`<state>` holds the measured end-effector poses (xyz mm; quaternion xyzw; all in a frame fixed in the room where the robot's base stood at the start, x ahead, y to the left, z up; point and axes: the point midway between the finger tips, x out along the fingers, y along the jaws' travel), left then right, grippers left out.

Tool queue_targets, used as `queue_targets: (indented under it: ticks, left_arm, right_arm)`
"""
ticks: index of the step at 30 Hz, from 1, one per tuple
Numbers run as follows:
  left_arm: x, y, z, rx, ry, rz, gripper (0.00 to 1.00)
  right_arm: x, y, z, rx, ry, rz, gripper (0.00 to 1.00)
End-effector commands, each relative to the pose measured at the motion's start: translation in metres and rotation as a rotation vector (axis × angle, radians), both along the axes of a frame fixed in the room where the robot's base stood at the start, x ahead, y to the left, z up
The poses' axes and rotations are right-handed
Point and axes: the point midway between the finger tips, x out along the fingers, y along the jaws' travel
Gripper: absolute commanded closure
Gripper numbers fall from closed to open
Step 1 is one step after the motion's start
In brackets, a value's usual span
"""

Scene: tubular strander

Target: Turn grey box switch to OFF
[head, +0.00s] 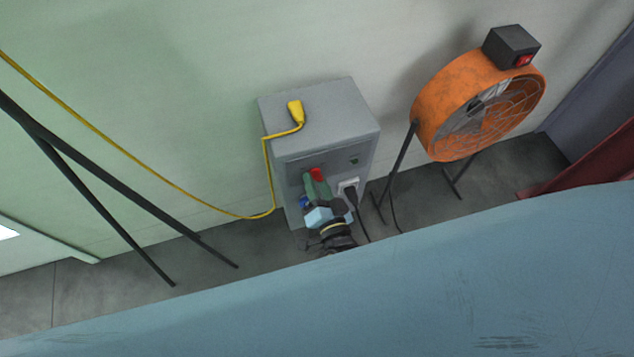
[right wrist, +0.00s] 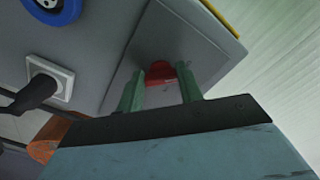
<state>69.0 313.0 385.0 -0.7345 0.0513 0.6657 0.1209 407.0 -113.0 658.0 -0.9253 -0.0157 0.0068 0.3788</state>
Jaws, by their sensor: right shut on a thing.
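The grey box (head: 325,118) stands on the floor against the wall in the head view. Its red switch (head: 317,174) is on the front face and also shows in the right wrist view (right wrist: 166,81). My right gripper (head: 314,182) reaches up to the front of the box, with its green fingers at the switch. In the right wrist view one finger is on each side of the red switch, and the gripper (right wrist: 162,78) is shut on it. The fingers hide part of the switch, and I cannot read any ON or OFF marking. My left gripper is not in view.
A yellow plug (head: 295,112) and its cable lie on top of the box. A white socket with a black plug (right wrist: 38,95) is beside the switch. An orange fan (head: 450,105) stands to the right. A large blue surface (head: 450,270) fills the foreground.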

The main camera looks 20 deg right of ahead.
Motion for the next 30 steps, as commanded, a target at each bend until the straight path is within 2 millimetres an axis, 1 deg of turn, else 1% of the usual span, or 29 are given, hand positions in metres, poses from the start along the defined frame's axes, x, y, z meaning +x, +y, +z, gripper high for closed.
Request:
queue_targets:
  ticks: [12, 13, 17, 18, 26, 30]
  left_arm:
    - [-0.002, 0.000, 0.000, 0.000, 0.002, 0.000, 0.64]
    - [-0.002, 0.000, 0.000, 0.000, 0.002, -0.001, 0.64]
    - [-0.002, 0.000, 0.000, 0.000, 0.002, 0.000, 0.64]
    - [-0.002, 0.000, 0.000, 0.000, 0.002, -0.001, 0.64]
    - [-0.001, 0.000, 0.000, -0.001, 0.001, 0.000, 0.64]
    - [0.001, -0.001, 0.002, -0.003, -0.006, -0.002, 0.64]
  right_arm:
    - [0.000, -0.001, -0.001, -0.010, 0.000, 0.000, 0.86]
    - [0.000, -0.001, -0.001, -0.010, 0.000, 0.000, 0.61]
    - [0.000, 0.000, 0.000, -0.009, 0.000, 0.000, 0.44]
    - [0.000, 0.000, 0.000, -0.009, 0.000, 0.000, 0.42]
    - [-0.001, 0.000, 0.000, -0.008, 0.000, 0.000, 0.42]
    - [-0.012, -0.001, 0.000, -0.008, 0.002, 0.001, 0.42]
